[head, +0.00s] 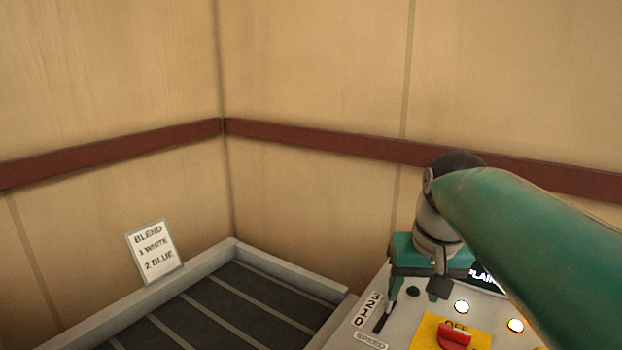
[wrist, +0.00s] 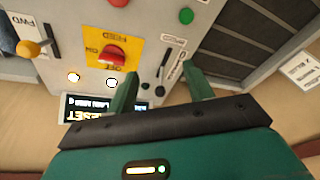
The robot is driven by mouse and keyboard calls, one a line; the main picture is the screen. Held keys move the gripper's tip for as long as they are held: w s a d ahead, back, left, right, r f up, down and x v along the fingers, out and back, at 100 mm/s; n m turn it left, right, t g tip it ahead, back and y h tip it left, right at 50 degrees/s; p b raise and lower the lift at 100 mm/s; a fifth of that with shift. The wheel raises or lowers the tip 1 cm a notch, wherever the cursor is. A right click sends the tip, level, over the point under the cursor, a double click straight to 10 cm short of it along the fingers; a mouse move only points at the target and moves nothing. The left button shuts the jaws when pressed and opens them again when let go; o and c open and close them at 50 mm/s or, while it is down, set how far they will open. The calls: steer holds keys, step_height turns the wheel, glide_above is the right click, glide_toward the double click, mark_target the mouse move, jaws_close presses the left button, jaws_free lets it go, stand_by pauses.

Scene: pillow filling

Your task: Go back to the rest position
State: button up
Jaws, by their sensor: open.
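My gripper (head: 414,284) is over the grey control panel (head: 345,338) at the lower right of the head view. Its two green fingers are apart with nothing between them. In the wrist view my gripper (wrist: 162,84) points at the panel, near the speed slider slot (wrist: 163,72) and a small dark knob. I cannot tell whether the fingertips touch the panel. The red feed switch (head: 456,335) sits on a yellow plate in front of my gripper. My green arm reaches in from the right and hides part of the panel.
A slatted dark bed (head: 215,318) with a grey rim lies left of the panel. A sign (head: 154,252) reading "BLEND 1 WHITE 2 BLUE" stands at its left rim. Wood walls meet in a corner behind. An orange-knobbed lever (wrist: 30,48) and a green button (wrist: 186,15) are on the panel.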

steer(key=s+a+f+t, duration=0.1)
steer(key=s+f+t, duration=0.1)
steer(key=s+f, duration=0.8)
steer(key=s, duration=0.2)
steer(key=shift+s+f+t, duration=0.15)
steer(key=shift+s+t, duration=0.2)
steer(key=shift+t, duration=0.05)
